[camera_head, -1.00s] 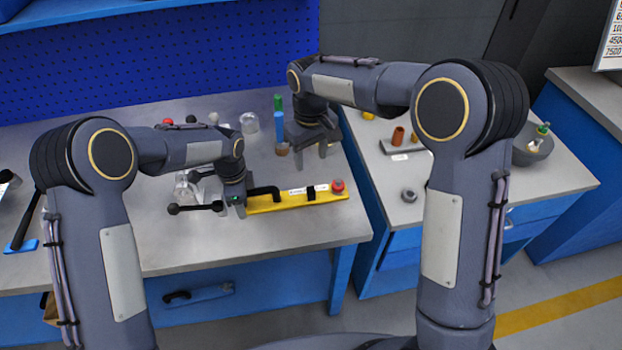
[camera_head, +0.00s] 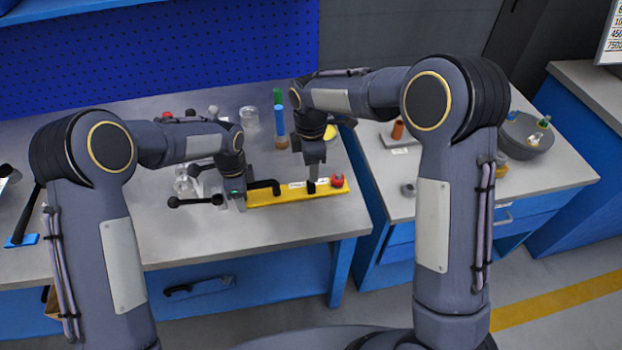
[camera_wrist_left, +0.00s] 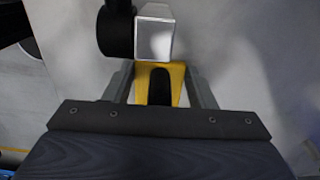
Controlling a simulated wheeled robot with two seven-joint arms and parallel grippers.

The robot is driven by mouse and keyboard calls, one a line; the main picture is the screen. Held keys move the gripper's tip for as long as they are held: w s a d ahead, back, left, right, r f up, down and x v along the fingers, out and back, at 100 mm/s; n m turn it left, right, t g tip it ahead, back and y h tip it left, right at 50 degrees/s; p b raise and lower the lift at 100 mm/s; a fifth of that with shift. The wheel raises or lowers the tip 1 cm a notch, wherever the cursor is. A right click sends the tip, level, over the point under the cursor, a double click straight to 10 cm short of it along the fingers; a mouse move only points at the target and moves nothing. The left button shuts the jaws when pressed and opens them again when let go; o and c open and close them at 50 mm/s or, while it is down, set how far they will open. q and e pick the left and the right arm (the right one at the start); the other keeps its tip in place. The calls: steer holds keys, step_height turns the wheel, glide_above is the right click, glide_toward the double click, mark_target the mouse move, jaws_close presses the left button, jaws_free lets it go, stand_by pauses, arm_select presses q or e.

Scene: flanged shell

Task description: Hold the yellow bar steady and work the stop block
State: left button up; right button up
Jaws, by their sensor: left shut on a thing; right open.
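The yellow bar (camera_head: 285,196) lies on the workbench, with a black handle (camera_head: 265,186) near its left end. My left gripper (camera_head: 238,202) is shut on the bar's left end. In the left wrist view its fingers (camera_wrist_left: 161,85) stand on either side of the yellow bar (camera_wrist_left: 177,74). A small black block (camera_head: 311,187), which looks like the stop block, sits on the bar near a red knob (camera_head: 337,181) at the right end. My right gripper (camera_head: 313,172) is open, pointing down just above the black block. Its fingers overlap, so I cannot tell whether they touch it.
A black ball-ended lever (camera_head: 195,201) sticks out left of my left gripper. A blue-capped tube (camera_head: 279,120) and a clear jar (camera_head: 250,119) stand behind the bar. The bench front (camera_head: 200,245) is clear. A grey bowl (camera_head: 525,137) stands on the right bench.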

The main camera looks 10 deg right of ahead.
mark_target(311, 187)
step_height(311, 187, down, 7)
steer(key=shift+r, duration=0.2)
jaws_close()
steer(key=shift+d, duration=0.1)
stand_by(0.3)
